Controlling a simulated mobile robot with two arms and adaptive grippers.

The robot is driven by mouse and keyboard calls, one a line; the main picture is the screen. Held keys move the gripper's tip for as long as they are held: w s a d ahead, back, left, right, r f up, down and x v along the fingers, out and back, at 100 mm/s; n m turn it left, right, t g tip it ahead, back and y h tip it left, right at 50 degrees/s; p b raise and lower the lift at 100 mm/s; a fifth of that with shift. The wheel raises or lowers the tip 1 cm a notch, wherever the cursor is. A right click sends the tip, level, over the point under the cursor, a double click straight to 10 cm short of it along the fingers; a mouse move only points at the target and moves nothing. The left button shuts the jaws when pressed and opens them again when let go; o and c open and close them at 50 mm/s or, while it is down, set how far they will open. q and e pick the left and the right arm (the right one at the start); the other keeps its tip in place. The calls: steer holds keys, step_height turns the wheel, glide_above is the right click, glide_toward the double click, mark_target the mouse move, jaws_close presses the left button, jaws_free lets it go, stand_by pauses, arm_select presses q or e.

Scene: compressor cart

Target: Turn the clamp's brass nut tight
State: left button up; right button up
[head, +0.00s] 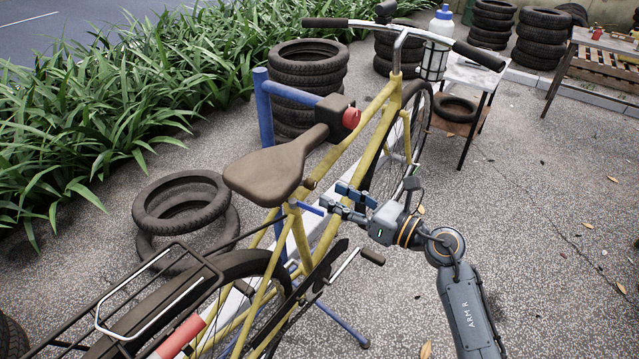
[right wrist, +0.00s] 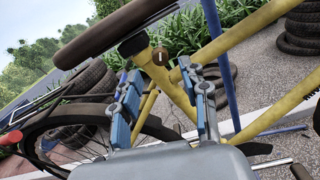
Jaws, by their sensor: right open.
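The yellow bicycle (head: 372,150) has a brown saddle (head: 275,168). In the right wrist view, the brass nut (right wrist: 160,56) of the clamp shows below the saddle (right wrist: 112,30), where the yellow tubes meet. In the head view, a small brownish knob by the saddle may be this nut. My right gripper (head: 338,200) is open and empty beside the frame, right of the seat tube. In the wrist view its fingers (right wrist: 165,80) are spread, with the nut ahead between them, apart from both. My left gripper is not in view.
A blue stand (head: 264,120) with a red knob (head: 351,118) stands by the bicycle. Tyres lie at the left (head: 182,203) and are stacked behind (head: 308,75). The pedal (head: 372,257) juts out below my gripper. The pavement at the right is mostly clear.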

mark_target(314, 186)
steer(key=shift+x, duration=2.4)
steer(key=shift+p, duration=0.3)
jaws_close()
